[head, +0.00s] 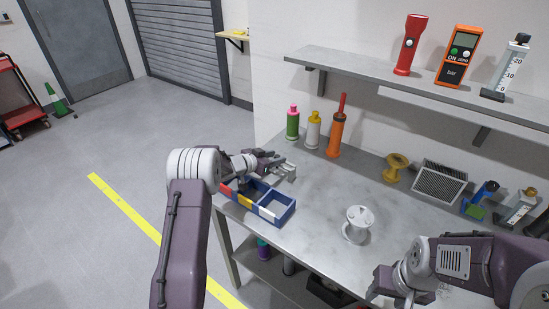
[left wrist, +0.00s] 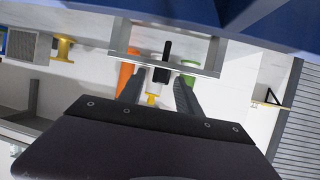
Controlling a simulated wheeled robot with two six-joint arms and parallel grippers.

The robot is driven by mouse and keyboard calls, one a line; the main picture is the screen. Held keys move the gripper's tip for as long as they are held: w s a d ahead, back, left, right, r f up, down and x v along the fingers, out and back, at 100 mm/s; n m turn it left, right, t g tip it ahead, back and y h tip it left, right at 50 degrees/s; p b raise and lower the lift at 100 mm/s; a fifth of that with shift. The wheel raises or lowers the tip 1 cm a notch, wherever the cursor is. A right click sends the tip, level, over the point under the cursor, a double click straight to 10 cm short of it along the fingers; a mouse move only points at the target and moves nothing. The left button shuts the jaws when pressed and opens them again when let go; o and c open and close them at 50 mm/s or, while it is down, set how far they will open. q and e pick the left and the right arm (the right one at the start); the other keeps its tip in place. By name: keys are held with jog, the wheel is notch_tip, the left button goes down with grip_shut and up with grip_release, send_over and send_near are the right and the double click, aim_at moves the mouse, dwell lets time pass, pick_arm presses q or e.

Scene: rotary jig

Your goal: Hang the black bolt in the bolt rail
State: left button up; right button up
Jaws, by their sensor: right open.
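The bolt rail (head: 285,172) is a small grey metal bracket behind the sectioned blue bin on the bench. It also shows in the left wrist view (left wrist: 208,62), which looks upside down. The black bolt (left wrist: 167,49) shows there as a dark upright shank at the middle of the rail; how it is seated is not clear. My left gripper (head: 276,161) is at the rail. In the left wrist view its two fingers (left wrist: 158,82) stand apart, one on each side of the bolt's line. My right gripper (head: 396,285) is open and empty near the bench's front right.
The blue bin (head: 277,218) with red, yellow and white front panels stands below my left gripper. A white round part (head: 357,222) stands mid-bench. Bottles (head: 313,131), a yellow spool (head: 396,167) and a grey grille box (head: 438,184) line the back. A wall shelf (head: 400,80) hangs above.

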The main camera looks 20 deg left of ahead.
pick_arm(q)
jog(key=shift+r, duration=0.1)
jog(key=v, duration=1.1)
jog(key=shift+w+a+r+p, duration=0.15)
jog(key=shift+r+p, duration=0.15)
jog(key=shift+r, duration=0.15)
pick_arm(e)
jog(key=shift+r, duration=0.3)
pick_arm(q)
jog(key=shift+s+a+r, duration=0.1)
jog(key=shift+s+a, duration=0.05)
jog(key=shift+s, duration=0.35)
